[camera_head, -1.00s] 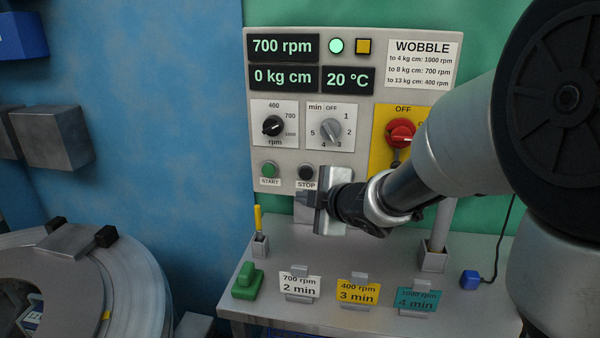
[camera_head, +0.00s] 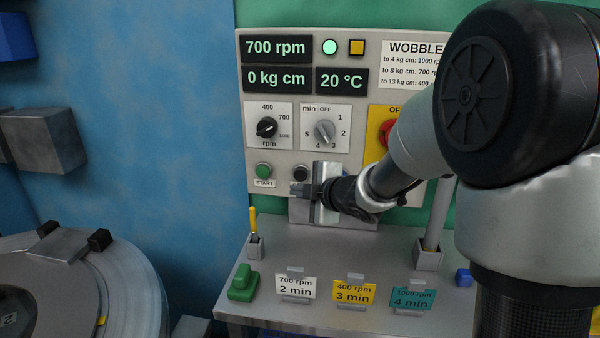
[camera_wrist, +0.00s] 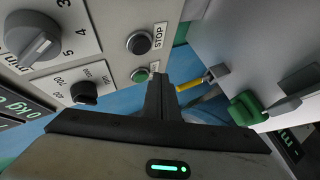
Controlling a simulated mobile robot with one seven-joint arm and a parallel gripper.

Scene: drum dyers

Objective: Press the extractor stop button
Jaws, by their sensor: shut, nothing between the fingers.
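The black stop button (camera_head: 300,173) is at the lower edge of the grey control panel (camera_head: 282,215), right of the green start button (camera_head: 263,171). In the wrist view the stop button (camera_wrist: 140,43) shows whole beside its STOP label (camera_wrist: 159,36). My gripper (camera_head: 304,191) is shut and empty, its fingertips just below the stop button in the head view and covering the label there. In the wrist view my fingers (camera_wrist: 160,82) point toward the panel's lower edge, and the stop button lies clear of them. I cannot tell how far they are from the panel face.
The displays (camera_head: 276,48) read 700 rpm, 0 kg cm and 20 °C. A green lamp (camera_head: 330,46) is lit. A red switch (camera_head: 388,132) is partly behind my arm. Below are a shelf with time cards (camera_head: 296,287), a green block (camera_head: 243,283) and a yellow stick (camera_head: 253,222).

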